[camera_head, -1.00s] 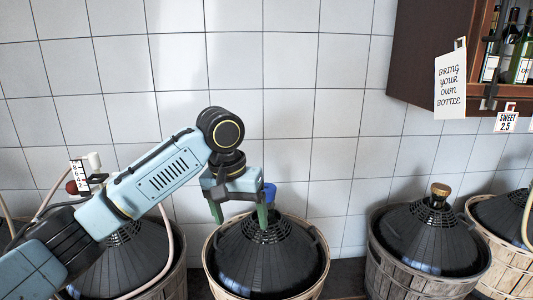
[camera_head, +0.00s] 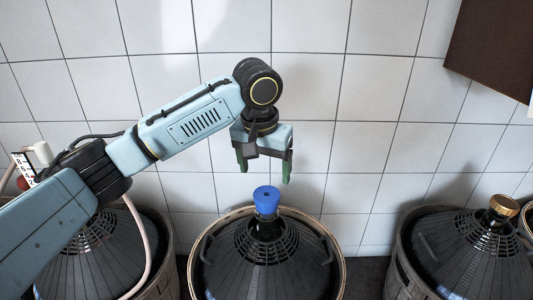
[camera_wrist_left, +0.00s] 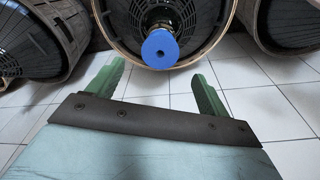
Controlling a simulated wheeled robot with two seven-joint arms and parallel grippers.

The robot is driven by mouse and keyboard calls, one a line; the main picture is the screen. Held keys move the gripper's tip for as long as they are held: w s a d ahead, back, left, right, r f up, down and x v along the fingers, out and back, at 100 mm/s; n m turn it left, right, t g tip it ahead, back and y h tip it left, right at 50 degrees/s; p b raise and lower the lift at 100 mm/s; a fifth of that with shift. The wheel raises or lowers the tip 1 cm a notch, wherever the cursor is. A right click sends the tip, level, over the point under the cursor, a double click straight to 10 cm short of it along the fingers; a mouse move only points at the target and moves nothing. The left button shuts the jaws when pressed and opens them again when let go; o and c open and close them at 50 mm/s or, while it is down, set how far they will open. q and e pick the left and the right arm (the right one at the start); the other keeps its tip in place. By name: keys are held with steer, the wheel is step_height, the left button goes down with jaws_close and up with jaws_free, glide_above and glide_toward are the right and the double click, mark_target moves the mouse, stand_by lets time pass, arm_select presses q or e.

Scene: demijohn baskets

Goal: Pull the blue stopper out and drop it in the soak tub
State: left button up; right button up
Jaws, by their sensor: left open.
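The blue stopper (camera_head: 267,199) sits in the neck of the middle demijohn (camera_head: 266,232), which stands upright in its basket. My left gripper (camera_head: 264,178) is open and empty, a little above the stopper in the head view, its green fingers pointing down. In the left wrist view the blue stopper (camera_wrist_left: 160,49) shows beyond the fingertips, roughly between the open fingers (camera_wrist_left: 160,68) and apart from them. My right gripper is not in view. I see no soak tub in these views.
A demijohn with a cork-coloured stopper (camera_head: 503,206) stands in a basket at the right. Another basketed demijohn (camera_head: 90,262) with a pale hose stands at the left, under my arm. A tiled wall (camera_head: 330,100) is behind; a dark cabinet (camera_head: 495,50) hangs upper right.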

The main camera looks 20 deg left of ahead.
mark_target(267, 194)
arm_select(q)
steer(key=f, duration=0.3)
steer(key=shift+w+f, duration=0.3)
steer(key=shift+f, duration=0.05)
steer(key=f, duration=0.3)
steer(key=w+f, duration=0.1)
steer(key=f, duration=0.1)
steer(key=shift+f, duration=0.35)
steer(key=shift+w+f, duration=0.1)
steer(key=shift+f, duration=0.65)
steer(key=c, duration=1.1)
steer(key=shift+o, duration=0.2)
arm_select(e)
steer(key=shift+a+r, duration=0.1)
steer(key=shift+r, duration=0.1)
arm_select(q)
steer(key=shift+r+p, duration=0.2)
steer(key=shift+p, duration=0.15)
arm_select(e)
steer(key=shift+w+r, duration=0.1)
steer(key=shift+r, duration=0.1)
arm_select(q)
steer(key=shift+r+p, duration=0.8)
steer(key=shift+p, duration=0.35)
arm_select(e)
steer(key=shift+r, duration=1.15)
